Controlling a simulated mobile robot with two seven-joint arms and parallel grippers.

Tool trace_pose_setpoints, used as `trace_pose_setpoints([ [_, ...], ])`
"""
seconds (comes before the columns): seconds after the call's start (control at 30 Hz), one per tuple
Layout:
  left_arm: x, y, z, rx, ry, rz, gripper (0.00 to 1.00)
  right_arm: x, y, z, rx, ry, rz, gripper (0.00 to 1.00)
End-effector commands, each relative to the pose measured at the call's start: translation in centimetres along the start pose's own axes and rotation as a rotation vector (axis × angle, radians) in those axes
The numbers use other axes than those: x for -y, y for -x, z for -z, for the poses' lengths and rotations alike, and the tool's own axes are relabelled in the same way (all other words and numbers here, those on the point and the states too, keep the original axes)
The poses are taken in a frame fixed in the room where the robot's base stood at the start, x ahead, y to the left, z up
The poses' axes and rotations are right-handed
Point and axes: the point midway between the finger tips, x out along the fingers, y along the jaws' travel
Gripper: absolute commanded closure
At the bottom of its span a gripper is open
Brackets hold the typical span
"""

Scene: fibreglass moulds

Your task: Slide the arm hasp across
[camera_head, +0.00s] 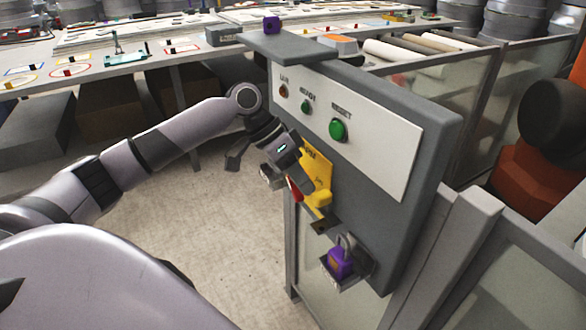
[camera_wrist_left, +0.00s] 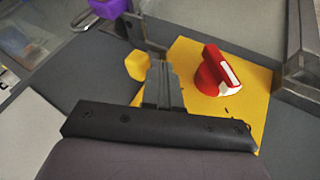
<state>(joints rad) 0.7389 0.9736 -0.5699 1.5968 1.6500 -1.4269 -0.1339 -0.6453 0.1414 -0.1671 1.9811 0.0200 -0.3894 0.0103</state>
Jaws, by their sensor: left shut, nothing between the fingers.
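A yellow plate (camera_head: 317,168) is on the front of the grey control box, with a red rotary handle (camera_head: 294,189) on it. In the left wrist view the red handle (camera_wrist_left: 213,72) has a white stripe. A yellow block (camera_head: 320,199) sits at the plate's lower edge, above a dark bracket (camera_head: 319,228). I cannot tell which part is the arm hasp. My left gripper (camera_head: 291,172) is at the plate. In the wrist view its fingers (camera_wrist_left: 161,72) are shut and empty, between the yellow block (camera_wrist_left: 137,65) and red handle; contact is unclear. My right gripper is out of view.
A purple padlock (camera_head: 341,262) sits in a holder below the bracket. A white panel (camera_head: 370,140) with buttons is above the plate. A glazed fence (camera_head: 500,270) adjoins the box. A long table (camera_head: 150,58) stands behind; the floor (camera_head: 220,225) to the left is clear.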

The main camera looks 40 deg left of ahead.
Motion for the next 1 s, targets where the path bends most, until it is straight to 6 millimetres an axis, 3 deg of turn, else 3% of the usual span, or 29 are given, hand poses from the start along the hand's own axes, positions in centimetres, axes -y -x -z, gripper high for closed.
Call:
trace_pose_setpoints([
  [0.53,-0.8,-0.3,0.0,0.002,0.000,0.000,1.00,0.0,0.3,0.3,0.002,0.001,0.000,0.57],
  [0.77,-3.3,-1.1,0.2,0.005,0.001,-0.004,1.00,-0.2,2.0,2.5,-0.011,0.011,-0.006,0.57],
  [1.0,-5.2,-2.4,0.1,0.003,0.000,-0.003,1.00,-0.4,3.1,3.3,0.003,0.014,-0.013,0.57],
])
